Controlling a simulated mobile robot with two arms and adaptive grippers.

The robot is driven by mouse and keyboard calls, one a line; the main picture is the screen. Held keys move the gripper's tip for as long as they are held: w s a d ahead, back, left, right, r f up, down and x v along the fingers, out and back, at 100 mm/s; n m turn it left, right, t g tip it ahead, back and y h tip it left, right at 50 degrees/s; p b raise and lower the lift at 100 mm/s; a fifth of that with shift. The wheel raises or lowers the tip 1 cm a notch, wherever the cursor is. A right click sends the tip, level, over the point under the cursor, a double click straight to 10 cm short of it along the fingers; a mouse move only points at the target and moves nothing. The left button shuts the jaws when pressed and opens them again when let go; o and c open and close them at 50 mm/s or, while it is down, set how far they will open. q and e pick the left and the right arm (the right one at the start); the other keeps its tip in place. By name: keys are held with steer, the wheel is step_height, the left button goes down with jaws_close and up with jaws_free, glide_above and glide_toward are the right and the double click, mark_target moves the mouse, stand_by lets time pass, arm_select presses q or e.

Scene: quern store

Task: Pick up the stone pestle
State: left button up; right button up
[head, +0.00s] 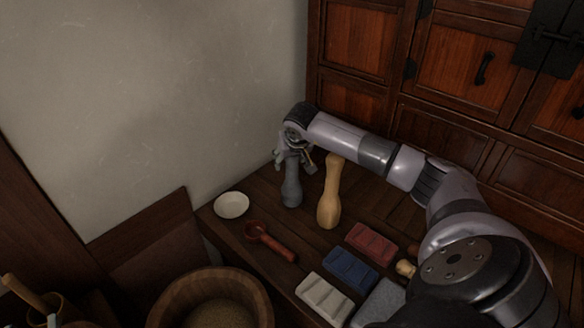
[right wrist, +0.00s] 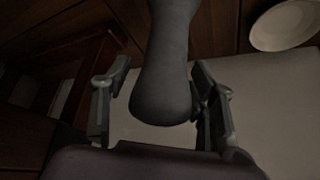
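The grey stone pestle (head: 291,188) stands upright on the dark wooden bench (head: 310,255), near the wall. My right gripper (head: 294,160) is at its upper end. In the right wrist view the pestle (right wrist: 163,90) reaches between the two fingers of the right gripper (right wrist: 160,98). The fingers are spread, with a clear gap on the left; the right finger is very close to the pestle, and I cannot tell if it touches. My left gripper is not in view.
A pale wooden pestle-like piece (head: 329,200) stands close to the right. A white dish (head: 231,205) and a red scoop (head: 268,240) lie to the left and front. Red (head: 371,243), blue (head: 350,268) and white (head: 324,298) blocks lie nearer. A wooden tub (head: 170,304) is front left.

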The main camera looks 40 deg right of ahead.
steer(key=c, duration=1.2)
steer(key=shift+w+r, duration=0.1)
steer(key=shift+r, duration=0.05)
jaws_close()
steer(key=shift+r, duration=0.15)
